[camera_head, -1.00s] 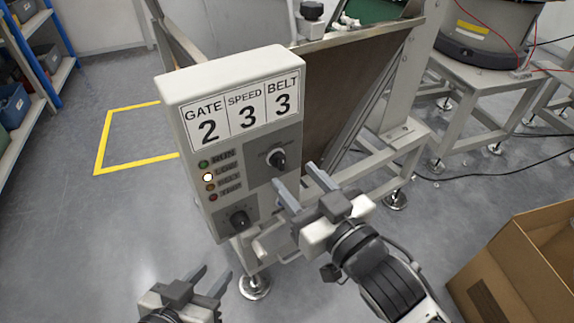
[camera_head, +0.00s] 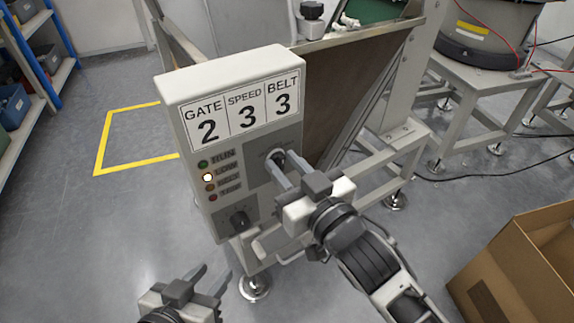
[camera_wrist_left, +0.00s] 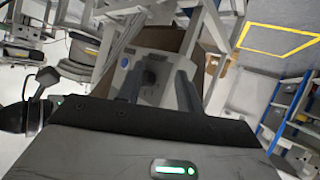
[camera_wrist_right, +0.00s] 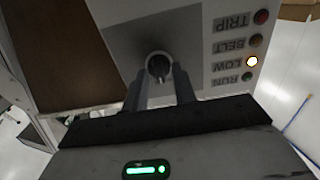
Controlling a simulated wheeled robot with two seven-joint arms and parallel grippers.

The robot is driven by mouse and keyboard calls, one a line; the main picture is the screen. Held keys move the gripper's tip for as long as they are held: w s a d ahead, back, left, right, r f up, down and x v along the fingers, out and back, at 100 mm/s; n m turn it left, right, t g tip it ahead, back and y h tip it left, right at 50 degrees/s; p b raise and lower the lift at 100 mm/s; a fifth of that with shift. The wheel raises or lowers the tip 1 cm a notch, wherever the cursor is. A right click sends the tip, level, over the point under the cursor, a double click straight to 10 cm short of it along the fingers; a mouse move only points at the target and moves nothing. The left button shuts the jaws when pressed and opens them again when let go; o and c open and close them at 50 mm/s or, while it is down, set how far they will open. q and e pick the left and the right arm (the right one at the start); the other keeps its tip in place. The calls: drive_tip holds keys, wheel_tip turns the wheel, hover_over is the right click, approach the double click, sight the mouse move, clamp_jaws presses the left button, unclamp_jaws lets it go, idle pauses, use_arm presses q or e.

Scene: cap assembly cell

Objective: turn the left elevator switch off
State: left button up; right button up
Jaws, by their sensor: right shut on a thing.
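The control box (camera_head: 225,95) has a GATE 2, SPEED 3, BELT 3 label on its face. Its upper right knob (camera_head: 273,157) is mostly covered by my right gripper (camera_head: 284,166). In the right wrist view this dark round knob (camera_wrist_right: 158,66) sits between my right fingertips, and the gripper is shut on it. A lower left knob (camera_head: 239,218) is on the same face, apart from both grippers. My left gripper (camera_head: 212,274) is open and empty, low in front of the box. In the left wrist view a pale box with a dark knob (camera_wrist_left: 150,76) shows beyond its fingers.
A cardboard box (camera_head: 520,265) stands at the lower right. A metal frame stands behind the control box.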

drive_tip(key=shift+r+n+p, duration=0.2)
drive_tip(key=shift+n+p, duration=0.6)
drive_tip(key=shift+a+n+p, duration=0.1)
drive_tip(key=shift+n+p, duration=0.8)
drive_tip(key=shift+n, duration=0.2)
drive_tip(key=shift+n+p, duration=0.7)
drive_tip(key=shift+n, duration=0.5)
drive_tip(key=shift+s+a+f+n+p, duration=0.1)
drive_tip(key=shift+n+p, duration=0.15)
drive_tip(key=shift+n, duration=0.3)
drive_tip(key=shift+f+n+p, duration=0.1)
drive_tip(key=shift+n+p, duration=0.1)
drive_tip(key=shift+n, duration=0.35)
use_arm(q)
wheel_tip(320, 180, up, 3)
drive_tip(key=shift+a+f+g, duration=0.1)
drive_tip(key=shift+f+g, duration=0.1)
drive_tip(key=shift+g, duration=0.1)
drive_tip(key=shift+s+f, duration=0.1)
use_arm(e)
drive_tip(key=shift+n, duration=0.4)
drive_tip(key=o, duration=1)
